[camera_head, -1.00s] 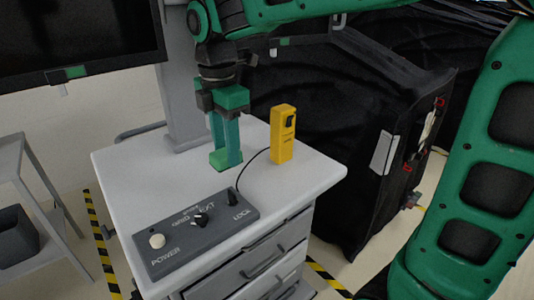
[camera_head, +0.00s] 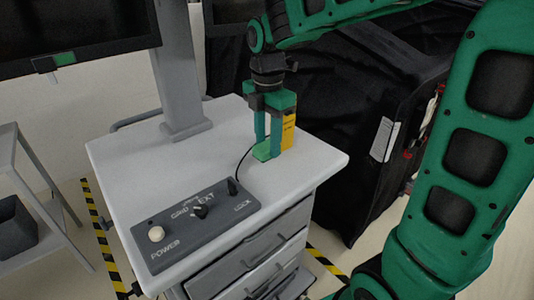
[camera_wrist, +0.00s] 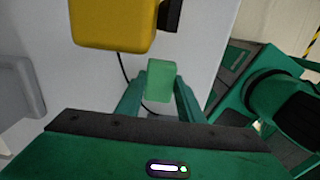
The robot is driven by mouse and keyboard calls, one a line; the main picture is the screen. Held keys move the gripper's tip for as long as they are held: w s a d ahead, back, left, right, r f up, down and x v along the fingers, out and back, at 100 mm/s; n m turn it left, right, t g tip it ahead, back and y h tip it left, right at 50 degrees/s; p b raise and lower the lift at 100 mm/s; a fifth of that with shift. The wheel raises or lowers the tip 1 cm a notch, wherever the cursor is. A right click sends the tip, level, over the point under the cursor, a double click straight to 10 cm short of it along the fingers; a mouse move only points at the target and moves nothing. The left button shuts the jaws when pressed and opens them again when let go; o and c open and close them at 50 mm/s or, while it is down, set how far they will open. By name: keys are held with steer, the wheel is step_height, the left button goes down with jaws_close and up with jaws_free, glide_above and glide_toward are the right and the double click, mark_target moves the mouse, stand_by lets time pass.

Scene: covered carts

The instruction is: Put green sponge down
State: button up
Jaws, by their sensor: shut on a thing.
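The green sponge (camera_head: 263,151) is a small light-green block at the tips of my gripper (camera_head: 267,148), just above or touching the white cart top; I cannot tell which. In the wrist view the sponge (camera_wrist: 160,80) sits between the two green fingers of my gripper (camera_wrist: 160,95), which are shut on it. The gripper points down over the back right part of the cart top (camera_head: 135,160), close in front of a yellow box-like device. The sponge's underside is hidden.
The yellow device (camera_head: 289,131), with a black cable, stands partly behind my gripper and is close to it. A grey control box (camera_head: 195,222) with knobs lies at the cart's front. The cart top's left part is clear. A black covered cart (camera_head: 350,150) stands to the right.

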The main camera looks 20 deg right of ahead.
mark_target(268, 145)
steer(key=shift+f, duration=2)
steer(key=o, duration=1.1)
steer(key=shift+c, duration=0.2)
step_height(268, 145, up, 12)
steer(key=shift+r, duration=0.1)
steer(key=s+d+f+m, duration=0.6)
steer(key=s+d+m, duration=0.2)
steer(key=s+m, duration=0.4)
steer(key=s+d+f+m, duration=0.7)
steer(key=s+m, duration=0.5)
steer(key=m, duration=0.4)
steer(key=shift+d, duration=1.2)
